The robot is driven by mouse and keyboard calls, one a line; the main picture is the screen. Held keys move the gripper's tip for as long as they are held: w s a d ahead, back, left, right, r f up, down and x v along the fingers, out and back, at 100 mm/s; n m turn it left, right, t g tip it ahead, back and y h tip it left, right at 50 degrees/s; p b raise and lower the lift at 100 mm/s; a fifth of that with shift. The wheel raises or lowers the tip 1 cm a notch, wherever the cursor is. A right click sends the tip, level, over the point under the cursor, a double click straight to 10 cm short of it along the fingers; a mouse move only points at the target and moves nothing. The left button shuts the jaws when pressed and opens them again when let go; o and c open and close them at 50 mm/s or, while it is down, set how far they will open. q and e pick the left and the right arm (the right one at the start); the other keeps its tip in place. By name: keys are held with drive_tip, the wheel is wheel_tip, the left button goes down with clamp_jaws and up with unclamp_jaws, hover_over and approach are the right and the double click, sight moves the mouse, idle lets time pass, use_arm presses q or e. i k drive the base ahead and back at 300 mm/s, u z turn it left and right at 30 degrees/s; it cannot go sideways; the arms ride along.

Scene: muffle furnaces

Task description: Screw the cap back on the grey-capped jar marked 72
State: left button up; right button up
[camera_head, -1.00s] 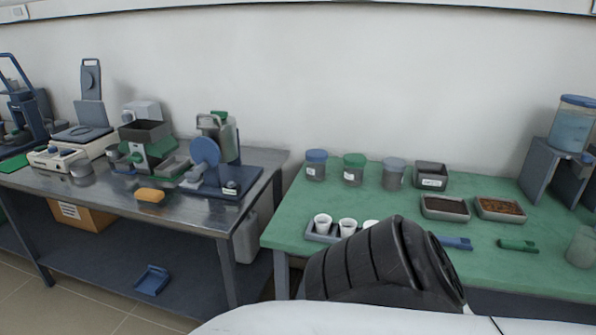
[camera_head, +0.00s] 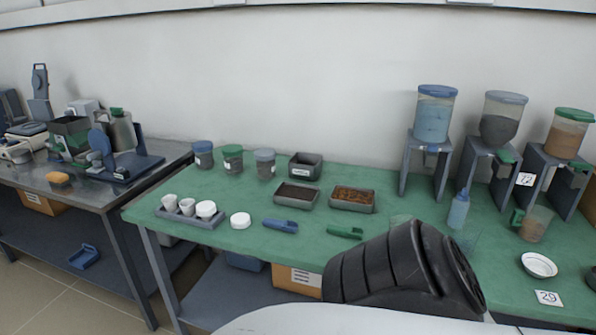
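A small jar with a grey cap (camera_head: 265,163) stands upright at the back left of the green table, right of a green-capped jar (camera_head: 233,158) and a blue-capped jar (camera_head: 203,154). Its cap appears to be on, and I cannot read a number on it. A hopper with a grey lid (camera_head: 503,118) stands on a stand at the right. A small card that seems to read 72 or 12 (camera_head: 525,179) is at the stands on the right. Neither of my grippers is in view; only a black part of my arm shows at the bottom.
The green table (camera_head: 390,228) holds a tray of white cups (camera_head: 190,217), a white round piece (camera_head: 241,220), blue (camera_head: 281,226) and green (camera_head: 345,232) scoops, dark trays (camera_head: 297,195), a squeeze bottle (camera_head: 459,210), a beaker (camera_head: 535,224) and a white dish (camera_head: 539,265). A metal bench stands left.

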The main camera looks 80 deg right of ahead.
sight(266, 170)
drive_tip(key=k, duration=0.15)
drive_tip(key=z, duration=1.5)
